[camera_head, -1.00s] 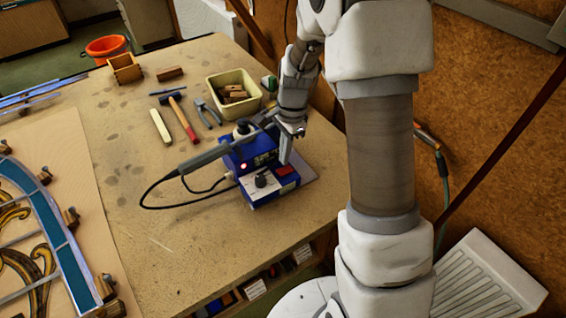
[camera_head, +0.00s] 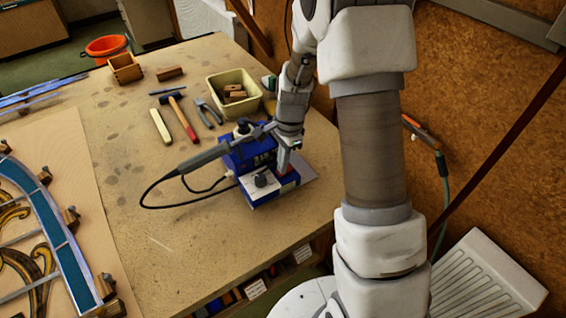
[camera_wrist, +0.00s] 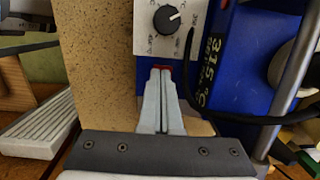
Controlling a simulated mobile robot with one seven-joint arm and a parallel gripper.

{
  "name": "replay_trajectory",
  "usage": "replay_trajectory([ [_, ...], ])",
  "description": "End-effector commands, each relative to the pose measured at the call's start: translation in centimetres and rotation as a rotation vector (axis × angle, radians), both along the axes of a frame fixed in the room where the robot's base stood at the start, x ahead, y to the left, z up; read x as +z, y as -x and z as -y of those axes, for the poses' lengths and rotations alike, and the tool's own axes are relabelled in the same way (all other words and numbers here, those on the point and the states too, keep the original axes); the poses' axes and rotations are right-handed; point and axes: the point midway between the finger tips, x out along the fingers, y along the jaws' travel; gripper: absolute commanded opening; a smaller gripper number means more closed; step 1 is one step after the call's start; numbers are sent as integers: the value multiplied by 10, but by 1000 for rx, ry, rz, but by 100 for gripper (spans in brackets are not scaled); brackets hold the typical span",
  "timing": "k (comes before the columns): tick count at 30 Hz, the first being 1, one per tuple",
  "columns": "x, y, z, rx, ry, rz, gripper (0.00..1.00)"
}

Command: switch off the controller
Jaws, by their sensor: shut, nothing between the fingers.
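The controller (camera_head: 262,187) is a blue box on the workbench in the head view, with a pale front panel and a black dial. In the wrist view its dial (camera_wrist: 167,19) and the printed "315 °C" side (camera_wrist: 216,70) show. A red rocker switch (camera_wrist: 163,67) lies right at my fingertips, mostly hidden by them. My gripper (camera_wrist: 161,73) is shut and empty, pointing down at the switch. In the head view my gripper (camera_head: 284,168) covers part of the switch, and a red edge of it shows beside the fingers. Whether they touch is hard to tell.
A soldering iron (camera_head: 205,155) rests in its holder on the controller, its black cable looping left. A cream tub (camera_head: 234,108), pliers (camera_head: 208,114) and a hammer (camera_head: 183,120) lie behind. The leaded panel (camera_head: 50,225) is at left. The bench front is clear.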

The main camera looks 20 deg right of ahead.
Motion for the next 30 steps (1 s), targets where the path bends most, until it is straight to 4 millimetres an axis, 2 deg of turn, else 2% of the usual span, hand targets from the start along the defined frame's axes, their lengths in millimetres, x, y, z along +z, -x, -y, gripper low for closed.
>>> replay_trajectory([
  [13, 1, -3, 15, -2, 2, -3, 0],
  [23, 2, -4, 16, 0, 1, -2, 0],
  [26, 7, -4, 17, 0, 0, -1, 0],
  [30, 23, -5, 22, 0, 1, -1, 0],
])
